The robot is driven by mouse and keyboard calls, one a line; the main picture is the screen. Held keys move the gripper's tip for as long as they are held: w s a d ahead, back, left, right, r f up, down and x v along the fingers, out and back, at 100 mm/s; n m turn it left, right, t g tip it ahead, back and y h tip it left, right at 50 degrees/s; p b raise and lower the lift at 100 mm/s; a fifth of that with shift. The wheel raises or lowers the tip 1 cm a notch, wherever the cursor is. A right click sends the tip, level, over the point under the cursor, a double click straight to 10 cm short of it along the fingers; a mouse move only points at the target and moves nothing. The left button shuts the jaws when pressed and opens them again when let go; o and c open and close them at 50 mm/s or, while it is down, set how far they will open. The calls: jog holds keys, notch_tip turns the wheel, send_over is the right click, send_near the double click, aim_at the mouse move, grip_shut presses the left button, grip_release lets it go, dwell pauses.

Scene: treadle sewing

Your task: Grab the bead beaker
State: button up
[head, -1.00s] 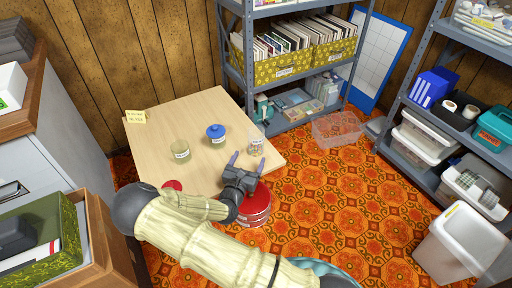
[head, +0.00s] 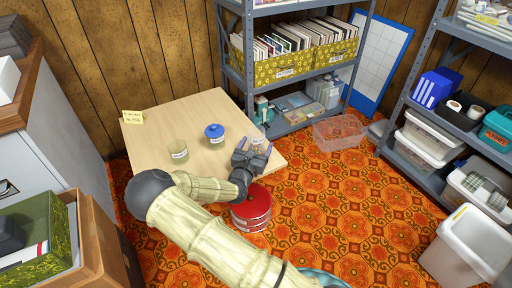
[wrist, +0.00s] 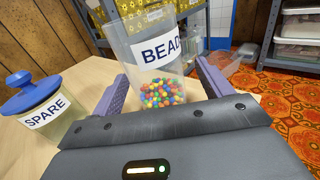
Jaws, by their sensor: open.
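The bead beaker (wrist: 158,62) is a clear beaker with a white label reading "BEAD" and several coloured beads in its bottom. It stands upright on the light wooden table (head: 165,115), near the table's right edge. In the head view my gripper (head: 252,147) covers most of the beaker. My gripper's purple fingers (wrist: 160,85) are open, one on each side of the beaker's lower part in the wrist view. Whether either finger touches it I cannot tell.
A jar labelled "SPARE" with a blue lid (wrist: 38,100) stands left of the beaker. A red tin (head: 251,207) is below my forearm beside the table. Grey shelves (head: 290,60) rise behind the table.

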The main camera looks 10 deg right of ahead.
jog(key=shift+f+b+x, duration=0.2)
jog(key=shift+b+x, duration=0.35)
jog(key=shift+x, duration=0.5)
jog(key=shift+w+r, duration=0.2)
jog(key=shift+w, duration=0.05)
jog(key=c, duration=1.1)
notch_tip(320, 180, up, 10)
jog(key=p, duration=0.6)
